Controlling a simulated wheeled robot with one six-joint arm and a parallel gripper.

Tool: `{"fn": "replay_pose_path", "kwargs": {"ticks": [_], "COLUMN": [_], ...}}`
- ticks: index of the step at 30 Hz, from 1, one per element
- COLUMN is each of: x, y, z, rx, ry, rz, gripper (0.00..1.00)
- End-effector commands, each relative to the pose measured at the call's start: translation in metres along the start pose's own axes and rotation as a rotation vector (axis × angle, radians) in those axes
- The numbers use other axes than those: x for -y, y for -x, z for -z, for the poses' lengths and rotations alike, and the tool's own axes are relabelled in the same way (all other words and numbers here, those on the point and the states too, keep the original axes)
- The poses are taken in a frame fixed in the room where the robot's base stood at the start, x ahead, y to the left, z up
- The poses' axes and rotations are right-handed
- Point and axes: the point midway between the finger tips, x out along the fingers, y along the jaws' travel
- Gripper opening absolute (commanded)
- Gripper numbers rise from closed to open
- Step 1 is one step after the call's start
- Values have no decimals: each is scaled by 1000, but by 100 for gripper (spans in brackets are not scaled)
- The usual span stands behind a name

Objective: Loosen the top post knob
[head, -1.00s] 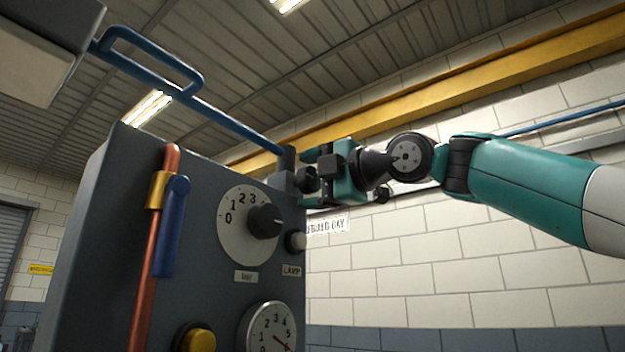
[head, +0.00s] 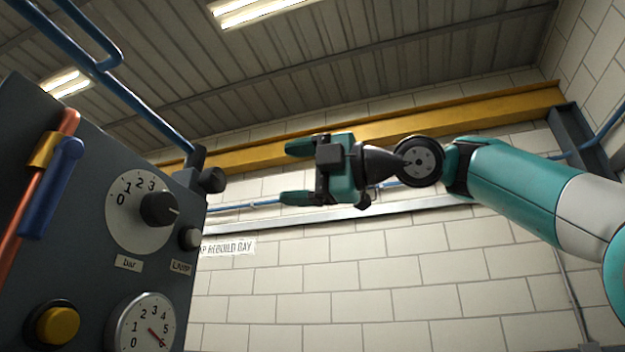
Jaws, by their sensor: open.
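The top post knob (head: 211,180) is a dark round knob on the side of a dark post (head: 193,164) at the upper right corner of the grey cabinet (head: 70,180). A blue tubular arm (head: 150,110) runs from the post up and left. My gripper (head: 288,172) is to the right of the knob, apart from it. Its two teal fingers are spread and point left toward the knob, with nothing between them.
Open air lies between gripper and cabinet, with a brick wall (head: 400,280) behind.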

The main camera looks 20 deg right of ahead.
Motion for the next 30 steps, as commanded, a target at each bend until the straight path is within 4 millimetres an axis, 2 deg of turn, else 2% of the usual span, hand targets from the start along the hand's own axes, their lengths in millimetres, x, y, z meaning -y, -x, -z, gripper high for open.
{"fn": "replay_pose_path", "kwargs": {"ticks": [3, 9, 27, 30], "x": [0, 0, 0, 8], "y": [15, 25, 25, 21], "z": [-1, 0, 0, -4], "rx": [4, 0, -1, 8], "ry": [2, 0, -2, -59], "rz": [-2, 0, 0, 16], "gripper": [75, 75, 75, 75]}}
